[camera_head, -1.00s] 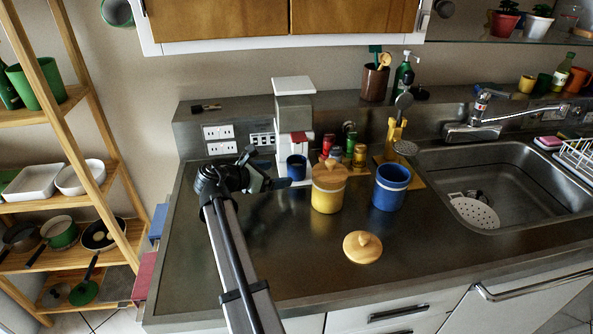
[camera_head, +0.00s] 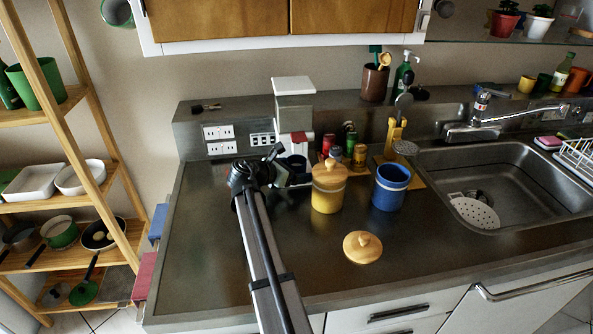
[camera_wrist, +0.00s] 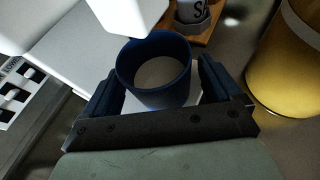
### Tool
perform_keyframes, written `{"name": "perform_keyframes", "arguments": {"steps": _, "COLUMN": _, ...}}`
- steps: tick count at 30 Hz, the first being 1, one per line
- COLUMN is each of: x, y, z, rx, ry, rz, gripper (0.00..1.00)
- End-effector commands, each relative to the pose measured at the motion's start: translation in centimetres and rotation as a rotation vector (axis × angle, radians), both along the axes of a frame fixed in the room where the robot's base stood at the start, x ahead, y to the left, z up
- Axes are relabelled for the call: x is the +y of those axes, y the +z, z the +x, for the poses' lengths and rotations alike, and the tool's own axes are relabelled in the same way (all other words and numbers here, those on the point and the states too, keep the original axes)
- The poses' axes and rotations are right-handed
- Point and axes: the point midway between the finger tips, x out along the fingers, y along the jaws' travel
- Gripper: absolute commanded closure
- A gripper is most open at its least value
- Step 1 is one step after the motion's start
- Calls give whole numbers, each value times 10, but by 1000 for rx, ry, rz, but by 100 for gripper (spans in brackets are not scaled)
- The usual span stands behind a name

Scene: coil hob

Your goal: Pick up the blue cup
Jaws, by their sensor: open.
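The small blue cup (camera_wrist: 153,75) stands upright on the white base of a coffee-machine-like appliance, its open top showing in the wrist view. My gripper (camera_wrist: 160,88) is open, with one dark finger on each side of the cup. The cup is between the fingers; I cannot tell whether either finger touches it. In the head view my gripper (camera_head: 284,172) is at the front of the appliance and mostly hides the cup.
The white and grey appliance (camera_head: 294,108) rises just behind the cup. A yellow lidded canister (camera_head: 327,196) stands close on the right, with a larger blue canister (camera_head: 390,194) beyond it. A wooden lid (camera_head: 362,247) lies in front. The left counter is clear.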

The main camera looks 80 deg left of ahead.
Motion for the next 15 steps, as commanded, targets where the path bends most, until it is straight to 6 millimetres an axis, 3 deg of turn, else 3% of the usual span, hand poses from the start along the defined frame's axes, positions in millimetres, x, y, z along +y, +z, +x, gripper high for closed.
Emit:
{"name": "perform_keyframes", "arguments": {"steps": 3, "x": 0, "y": 0, "z": 0, "rx": 0, "ry": 0, "rz": 0, "gripper": 11}}
{"name": "perform_keyframes", "arguments": {"steps": 15, "x": 0, "y": 0, "z": 0, "rx": 0, "ry": 0, "rz": 0, "gripper": 49}}
